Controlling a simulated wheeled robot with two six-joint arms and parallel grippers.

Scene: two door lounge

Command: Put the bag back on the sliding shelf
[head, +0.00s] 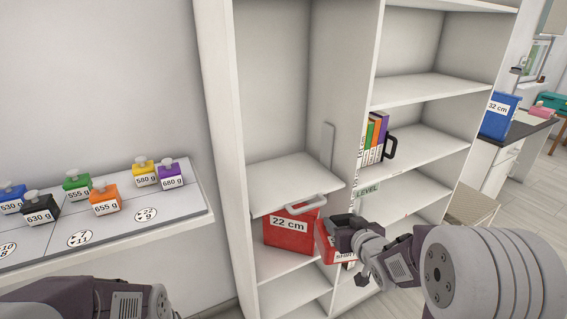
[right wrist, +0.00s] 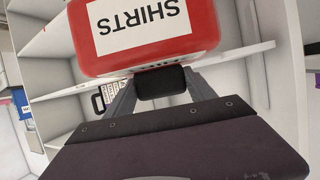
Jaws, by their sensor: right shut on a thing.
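The bag (head: 325,243) is red with a white label reading SHIRTS. My right gripper (head: 352,234) is shut on its black handle. In the right wrist view the bag (right wrist: 205,32) fills the top, with the handle (right wrist: 161,83) between the fingers of the gripper (right wrist: 160,90). The bag hangs in front of the cabinet, lower than the sliding shelf and to its right.
A red box marked 22 cm (head: 287,232) stands below the sliding shelf. Coloured books (head: 372,140) stand on a shelf in the right bay. A ledge at left (head: 185,212) bears several coloured weights. A blue box (head: 499,115) is on a counter at far right.

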